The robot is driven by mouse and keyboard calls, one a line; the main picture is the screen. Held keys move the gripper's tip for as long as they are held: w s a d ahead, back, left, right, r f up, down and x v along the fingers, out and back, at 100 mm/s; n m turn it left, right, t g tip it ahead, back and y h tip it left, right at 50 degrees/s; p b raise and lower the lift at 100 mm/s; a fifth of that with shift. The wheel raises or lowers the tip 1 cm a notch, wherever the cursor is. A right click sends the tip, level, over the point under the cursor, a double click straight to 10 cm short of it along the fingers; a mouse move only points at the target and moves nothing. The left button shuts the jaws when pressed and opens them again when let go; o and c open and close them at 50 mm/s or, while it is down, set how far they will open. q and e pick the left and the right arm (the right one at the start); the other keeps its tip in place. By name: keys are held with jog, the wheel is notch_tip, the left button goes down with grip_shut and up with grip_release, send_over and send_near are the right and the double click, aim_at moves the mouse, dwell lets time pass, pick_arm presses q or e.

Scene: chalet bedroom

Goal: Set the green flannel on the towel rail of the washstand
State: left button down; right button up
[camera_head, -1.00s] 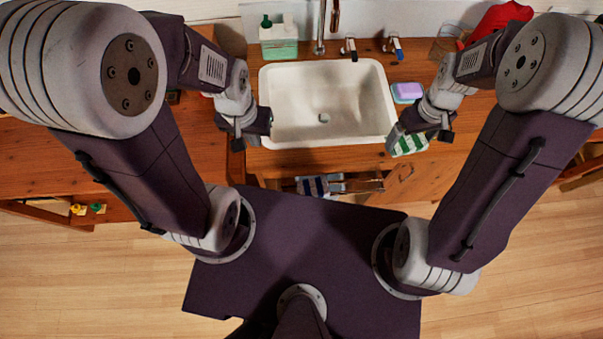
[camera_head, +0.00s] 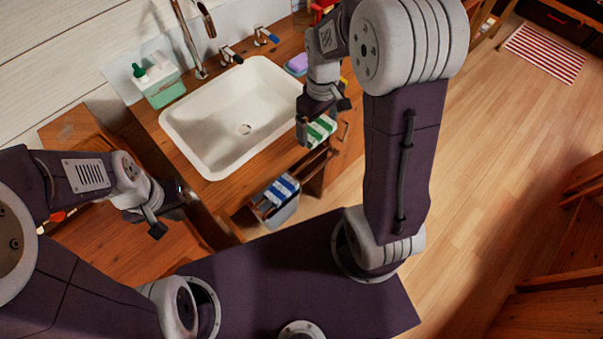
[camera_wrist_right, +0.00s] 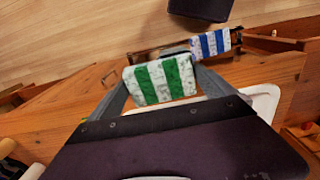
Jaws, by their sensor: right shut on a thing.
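The green flannel (camera_head: 322,129), white with green stripes, is held by my right gripper (camera_head: 306,124) over the front edge of the washstand (camera_head: 215,190), right of the basin. In the right wrist view the flannel (camera_wrist_right: 161,80) hangs between the two fingers, close to the towel rail (camera_wrist_right: 262,44). I cannot tell whether it touches the rail. A blue-striped flannel (camera_head: 282,188) hangs on the rail (camera_head: 313,161), left of the green one in the head view. My left gripper (camera_head: 168,212) is empty, left of the washstand; its finger gap is unclear.
The white basin (camera_head: 196,118) fills most of the washstand top. A green and white soap bottle box (camera_head: 160,87), taps (camera_head: 231,55) and a purple soap (camera_head: 297,63) stand around it. Open floor (camera_head: 490,150) lies to the right, with a red striped rug (camera_head: 545,52).

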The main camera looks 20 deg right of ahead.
notch_tip(320, 180, down, 17)
jog(key=b, duration=0.2)
